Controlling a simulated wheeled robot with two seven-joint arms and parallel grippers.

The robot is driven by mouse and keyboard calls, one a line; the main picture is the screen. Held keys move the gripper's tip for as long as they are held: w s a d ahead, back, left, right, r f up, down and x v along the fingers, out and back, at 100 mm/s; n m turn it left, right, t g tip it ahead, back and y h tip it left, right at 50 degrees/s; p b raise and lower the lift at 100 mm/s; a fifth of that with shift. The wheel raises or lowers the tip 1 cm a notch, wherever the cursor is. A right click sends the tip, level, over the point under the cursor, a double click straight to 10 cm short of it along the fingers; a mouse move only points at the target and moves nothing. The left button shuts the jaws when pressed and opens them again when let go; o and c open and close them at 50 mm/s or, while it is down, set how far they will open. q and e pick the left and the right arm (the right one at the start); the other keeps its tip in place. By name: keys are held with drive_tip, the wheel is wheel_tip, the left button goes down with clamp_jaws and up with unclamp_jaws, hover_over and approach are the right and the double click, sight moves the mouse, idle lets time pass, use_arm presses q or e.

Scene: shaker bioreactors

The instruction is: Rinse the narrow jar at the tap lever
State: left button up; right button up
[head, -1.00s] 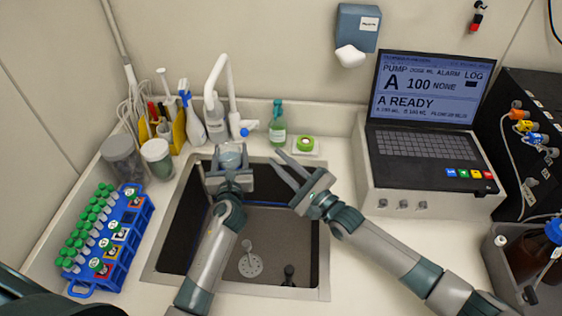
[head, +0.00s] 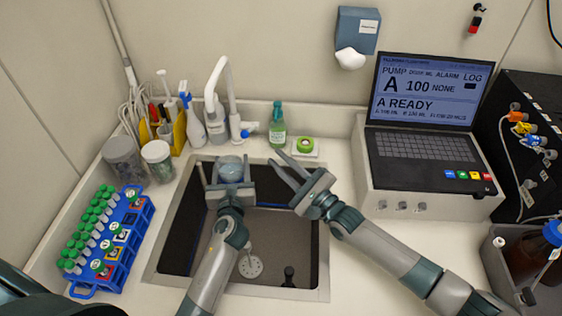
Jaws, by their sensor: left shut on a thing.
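The jar (head: 231,166), clear and bluish, sits between the fingers of my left gripper (head: 228,172), which is shut on it over the back part of the sink. Its lower part is hidden by the gripper. The white tap (head: 231,92) arches up behind the sink, with a blue-tipped lever (head: 245,133) at its right side. My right gripper (head: 275,157) is open and empty at the sink's back right edge, right of the jar and in front of the lever. I cannot see water flowing.
The sink (head: 318,262) has a drain strainer and a dark stopper in its floor. A green soap bottle (head: 278,128) and a green-topped round item (head: 305,145) stand behind it.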

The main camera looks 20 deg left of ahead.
sight(232, 175)
use_arm(q)
drive_tip(key=shift+v, duration=1.95)
drive_tip(key=shift+d, duration=0.1)
drive_tip(key=shift+s+d+r+p, duration=0.3)
drive_tip(key=shift+s+r+p, duration=0.2)
drive_tip(key=shift+p, duration=0.3)
drive_tip(key=shift+s+d+r+p, duration=0.4)
drive_tip(key=shift+s+r+p, duration=0.25)
drive_tip(key=shift+s+d+r+p, duration=0.35)
drive_tip(key=shift+s+r+p, duration=0.25)
drive_tip(key=shift+s+r, duration=0.1)
drive_tip(key=shift+s+d+r, duration=0.15)
drive_tip(key=shift+s, duration=0.2)
